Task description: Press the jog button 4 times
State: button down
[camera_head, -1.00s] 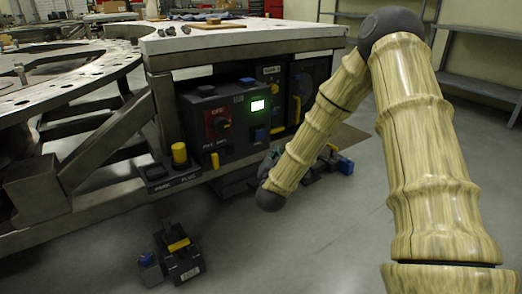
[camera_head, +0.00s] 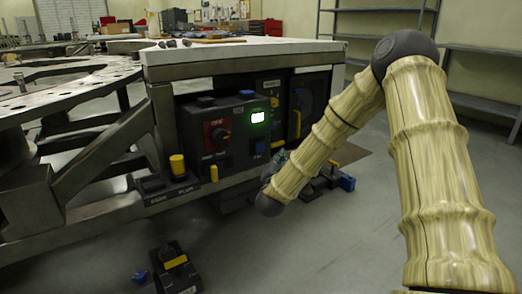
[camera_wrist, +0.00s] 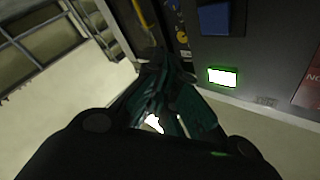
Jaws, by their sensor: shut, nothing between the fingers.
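A dark control box (camera_head: 206,146) under the white-topped table has a lit green-edged display (camera_head: 257,118), a red switch panel (camera_head: 217,134) and a blue button (camera_head: 260,147). I cannot read which control is labelled jog. The wrist view shows the display (camera_wrist: 223,77) and the blue button (camera_wrist: 213,19) upside down. My gripper (camera_wrist: 158,62) is shut and empty, its dark green fingers pointing past the panel's edge, left of the display in the wrist view. In the head view my gripper is mostly hidden behind my forearm, near the box's right side.
A yellow knob (camera_head: 177,164) stands on a small ledge left of the box. A black block with a yellow bar (camera_head: 175,263) sits on the floor, low in view.

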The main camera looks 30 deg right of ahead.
aim_at(264, 148)
jog(key=w+b, duration=0.1)
jog(key=w, duration=0.6)
jog(key=shift+w+a, duration=0.15)
jog(key=shift+a, duration=0.15)
jog(key=shift+w, duration=0.25)
dwell(1.2)
jog(key=shift+w, duration=0.15)
jog(key=shift+w+a, duration=0.1)
jog(key=shift+w, duration=0.55)
dwell(1.2)
jog(key=shift+s+p, duration=0.1)
jog(key=shift+p, duration=0.2)
jog(key=shift+s+p, duration=0.4)
jog(key=shift+s, duration=0.55)
